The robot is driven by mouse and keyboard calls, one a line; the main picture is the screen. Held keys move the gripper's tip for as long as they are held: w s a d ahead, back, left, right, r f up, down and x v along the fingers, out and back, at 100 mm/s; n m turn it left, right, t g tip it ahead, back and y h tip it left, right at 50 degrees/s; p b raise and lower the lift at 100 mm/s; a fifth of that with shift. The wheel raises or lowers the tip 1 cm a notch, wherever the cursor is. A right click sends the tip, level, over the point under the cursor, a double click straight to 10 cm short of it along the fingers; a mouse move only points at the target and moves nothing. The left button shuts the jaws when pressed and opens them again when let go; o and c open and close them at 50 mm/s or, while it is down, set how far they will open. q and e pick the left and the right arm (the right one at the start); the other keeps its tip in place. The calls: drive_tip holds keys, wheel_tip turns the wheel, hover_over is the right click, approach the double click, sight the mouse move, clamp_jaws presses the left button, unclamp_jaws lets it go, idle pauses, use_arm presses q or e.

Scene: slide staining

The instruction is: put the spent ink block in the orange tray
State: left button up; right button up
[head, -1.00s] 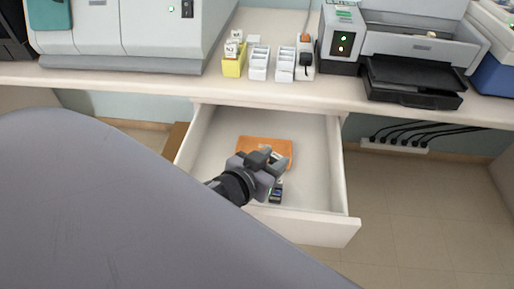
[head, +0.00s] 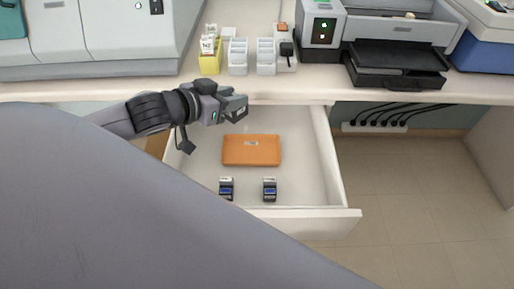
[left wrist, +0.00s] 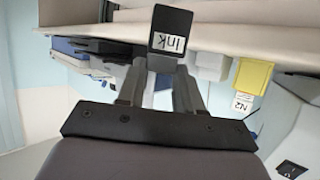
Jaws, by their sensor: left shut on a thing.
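My left gripper (head: 235,105) is above the back left part of the open drawer, near the counter's front edge. In the left wrist view the gripper (left wrist: 160,66) is shut on a black block (left wrist: 171,32) with a white label reading "Ink". The frames do not show whether this block is spent. The orange tray (head: 264,159) lies flat in the drawer, in front of and below the gripper, apart from it. I see no block in it. My right gripper is not in view.
The open drawer (head: 305,217) holds two small dark blocks (head: 226,188) (head: 269,189) in front of the tray. On the counter above stand a yellow holder (head: 210,65), white racks (head: 238,62) and a black-and-grey printer (head: 395,60). The counter edge overhangs the drawer's back.

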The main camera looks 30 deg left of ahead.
sight(232, 94)
use_arm(q)
drive_tip(key=w+r, duration=0.1)
drive_tip(key=w+a+r, duration=0.1)
drive_tip(key=r, duration=0.1)
drive_tip(key=shift+m+h, duration=0.3)
wheel_tip(232, 94, down, 20)
drive_tip(key=b, duration=0.3)
drive_tip(key=shift+r+b, duration=0.2)
drive_tip(key=shift+b, duration=0.2)
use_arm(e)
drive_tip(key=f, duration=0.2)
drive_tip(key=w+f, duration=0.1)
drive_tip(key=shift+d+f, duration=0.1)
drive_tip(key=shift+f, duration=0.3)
use_arm(q)
drive_tip(key=shift+f, duration=0.1)
drive_tip(key=o, duration=1)
drive_tip(key=shift+o, duration=0.2)
drive_tip(key=shift+s, duration=0.15)
drive_tip(key=p+v, duration=0.1)
drive_tip(key=v, duration=0.6)
drive_tip(key=shift+r, duration=0.25)
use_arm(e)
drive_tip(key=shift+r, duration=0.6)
